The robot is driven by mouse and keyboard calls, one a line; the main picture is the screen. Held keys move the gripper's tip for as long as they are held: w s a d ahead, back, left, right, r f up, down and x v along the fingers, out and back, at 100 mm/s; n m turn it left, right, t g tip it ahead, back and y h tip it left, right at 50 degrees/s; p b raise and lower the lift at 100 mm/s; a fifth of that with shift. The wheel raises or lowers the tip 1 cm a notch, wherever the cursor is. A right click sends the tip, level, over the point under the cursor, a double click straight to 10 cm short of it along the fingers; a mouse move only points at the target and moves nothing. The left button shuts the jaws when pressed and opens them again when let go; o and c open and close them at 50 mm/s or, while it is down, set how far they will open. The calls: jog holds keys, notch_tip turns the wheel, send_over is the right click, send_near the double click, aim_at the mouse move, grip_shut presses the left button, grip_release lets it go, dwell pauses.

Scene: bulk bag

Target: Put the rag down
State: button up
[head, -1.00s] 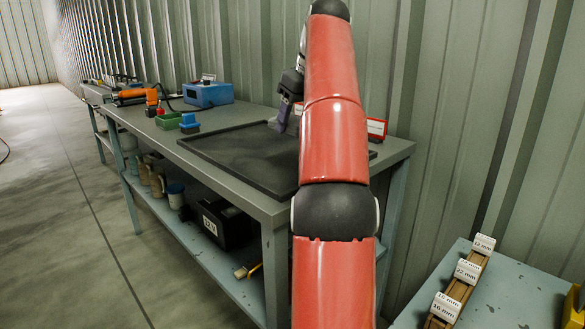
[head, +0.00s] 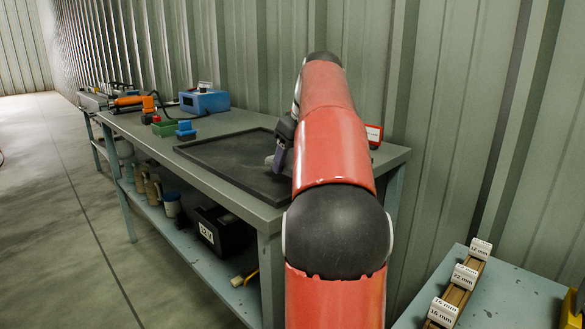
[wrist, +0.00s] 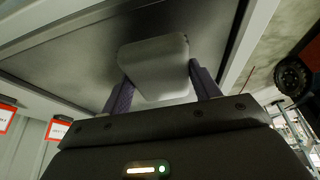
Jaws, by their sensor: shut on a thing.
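My gripper (head: 279,161) is over the near right part of a black tray (head: 213,151) on the grey workbench. In the wrist view its two purple fingers (wrist: 160,82) are shut on a flat grey rag (wrist: 153,54). In the head view only a small pale bit of the rag (head: 269,160) shows beside the fingertips. The rag is low over the tray's dark surface; I cannot tell whether it touches it. My red arm hides the tray's right end.
A red-edged sign (head: 373,135) is behind my arm. A side table (head: 510,305) with labelled blocks is at right.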

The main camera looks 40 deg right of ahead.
jog(key=shift+f, duration=0.95)
jog(key=shift+f, duration=0.1)
jog(key=shift+f, duration=0.15)
jog(key=o, duration=0.9)
jog(key=shift+o, duration=0.2)
jog(key=shift+f, duration=0.1)
jog(key=v, duration=0.5)
jog(key=p+v, duration=0.1)
jog(key=v, duration=0.2)
jog(key=shift+s+d, duration=0.1)
jog(key=shift+d, duration=0.25)
